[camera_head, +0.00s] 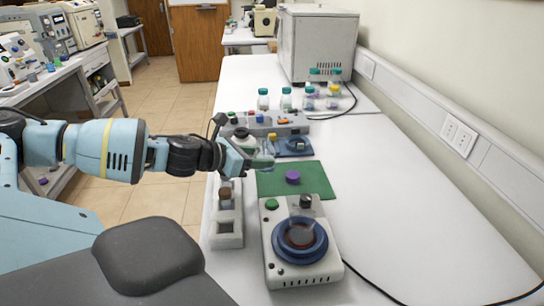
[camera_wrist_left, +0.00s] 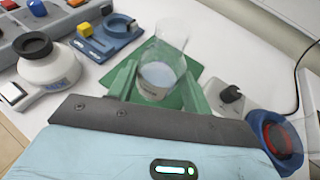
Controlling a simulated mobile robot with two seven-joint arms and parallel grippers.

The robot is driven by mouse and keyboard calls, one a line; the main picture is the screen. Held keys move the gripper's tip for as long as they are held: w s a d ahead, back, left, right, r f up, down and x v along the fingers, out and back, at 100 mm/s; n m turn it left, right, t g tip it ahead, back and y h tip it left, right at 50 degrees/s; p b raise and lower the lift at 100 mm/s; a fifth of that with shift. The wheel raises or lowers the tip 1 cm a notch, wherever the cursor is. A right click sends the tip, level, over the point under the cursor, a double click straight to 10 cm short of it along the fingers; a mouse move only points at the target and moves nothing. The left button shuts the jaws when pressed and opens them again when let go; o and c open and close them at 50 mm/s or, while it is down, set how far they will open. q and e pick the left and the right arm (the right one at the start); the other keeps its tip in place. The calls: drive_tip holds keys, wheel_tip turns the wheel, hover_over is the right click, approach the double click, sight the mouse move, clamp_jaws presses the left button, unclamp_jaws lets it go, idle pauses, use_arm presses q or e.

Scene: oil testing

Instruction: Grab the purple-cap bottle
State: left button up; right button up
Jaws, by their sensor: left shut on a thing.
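A purple cap (camera_head: 292,177) sits on the green mat (camera_head: 318,186) in the head view; no bottle body shows under it. My left gripper (camera_head: 257,161) is to the left of the cap and beyond it. It is shut on a clear glass vessel (camera_head: 266,148). In the left wrist view, the glass vessel (camera_wrist_left: 162,62) stands between my green fingers (camera_wrist_left: 158,88), with an open top and no cap on it. The purple cap cannot be made out in the wrist view. My right gripper is out of view.
A hotplate device with a blue ring (camera_head: 300,247) is in front of the mat, and a grey holder (camera_head: 227,226) is at its left. A blue stand (camera_head: 293,144) is behind the mat. Several capped bottles (camera_head: 286,101) stand farther back. The table's right side is clear.

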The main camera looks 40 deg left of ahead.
use_arm(q)
drive_tip(key=s+b, duration=0.2)
drive_tip(key=s, duration=0.1)
drive_tip(key=shift+s+a, duration=0.2)
drive_tip(key=shift+a, duration=0.15)
